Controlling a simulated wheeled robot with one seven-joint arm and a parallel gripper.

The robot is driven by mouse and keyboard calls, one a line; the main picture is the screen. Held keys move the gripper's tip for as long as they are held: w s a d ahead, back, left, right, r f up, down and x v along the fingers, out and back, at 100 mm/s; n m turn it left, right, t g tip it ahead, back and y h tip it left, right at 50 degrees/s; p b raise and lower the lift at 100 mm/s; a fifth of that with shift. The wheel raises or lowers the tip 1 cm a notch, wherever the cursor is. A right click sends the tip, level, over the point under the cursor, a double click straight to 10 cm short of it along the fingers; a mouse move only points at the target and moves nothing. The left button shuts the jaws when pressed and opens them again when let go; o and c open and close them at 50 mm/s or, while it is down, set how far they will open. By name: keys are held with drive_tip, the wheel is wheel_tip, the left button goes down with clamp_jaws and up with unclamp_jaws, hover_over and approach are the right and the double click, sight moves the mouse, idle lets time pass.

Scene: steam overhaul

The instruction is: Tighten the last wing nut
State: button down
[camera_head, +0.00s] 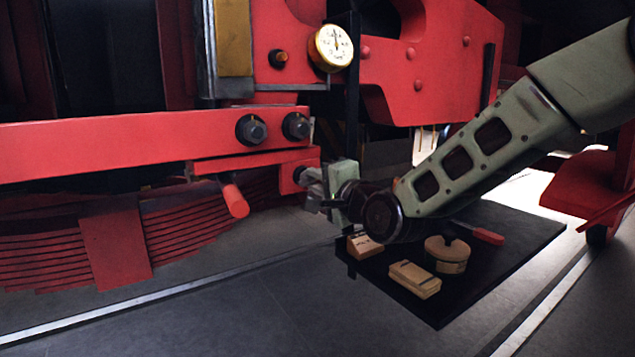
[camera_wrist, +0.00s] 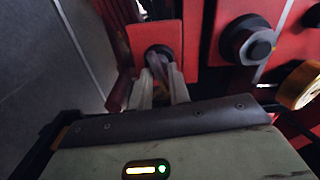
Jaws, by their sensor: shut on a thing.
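My gripper (camera_head: 313,187) is at the end of the lower red block (camera_head: 290,160), below the long red bar. In the wrist view its two pale fingers (camera_wrist: 160,82) point at a dark round fitting (camera_wrist: 158,54) on a red block (camera_wrist: 148,36). The fingers are closed on a small piece at that fitting, seemingly the wing nut (camera_wrist: 158,70). The fingers hide most of it, and its wings and the thread behind it cannot be made out.
Two dark bolts (camera_head: 251,130) sit on the red bar (camera_head: 150,145) just above. A red peg (camera_head: 234,200) sticks out at left. A gauge (camera_head: 331,48) is higher up.

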idle(0.8)
drive_tip(key=c, duration=1.6)
unclamp_jaws()
drive_tip(key=shift+w, duration=0.1)
drive_tip(key=shift+o, duration=0.2)
drive_tip(key=b+v, duration=0.1)
drive_tip(key=v, duration=1.6)
drive_tip(key=shift+d, duration=0.2)
drive_tip(key=shift+o, duration=0.3)
